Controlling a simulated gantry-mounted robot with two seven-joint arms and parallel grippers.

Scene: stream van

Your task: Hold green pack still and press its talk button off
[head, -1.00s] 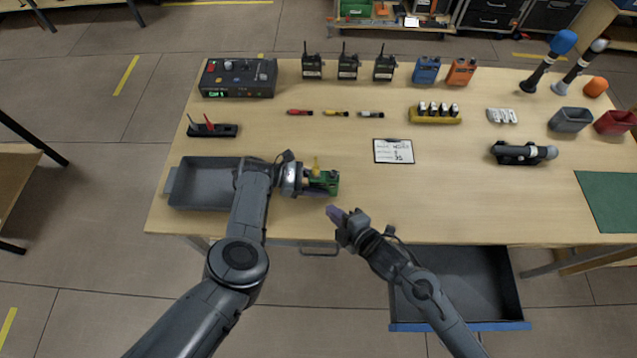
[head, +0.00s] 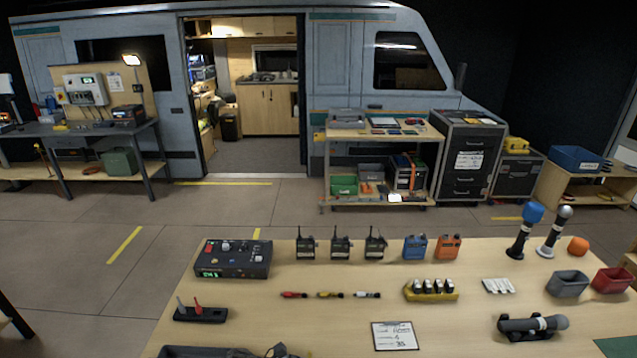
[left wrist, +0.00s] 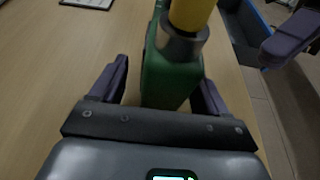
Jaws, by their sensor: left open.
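The green pack (left wrist: 172,82) shows in the left wrist view, between the two dark fingers of my left gripper (left wrist: 160,90). The fingers are open, one on each side of the pack, with a visible gap at the left finger. A yellow part with a dark collar (left wrist: 183,40) stands up from the pack. I cannot make out the talk button. A purple-grey finger of my right gripper (left wrist: 290,38) shows at the upper right of the left wrist view, apart from the pack. The head view cuts off the pack and both grippers.
The table holds a control box (head: 233,258), several radios including a blue pack (head: 415,247) and an orange pack (head: 448,247), a yellow battery holder (head: 432,295), a clipboard (head: 395,336) and a grey tray (head: 200,352).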

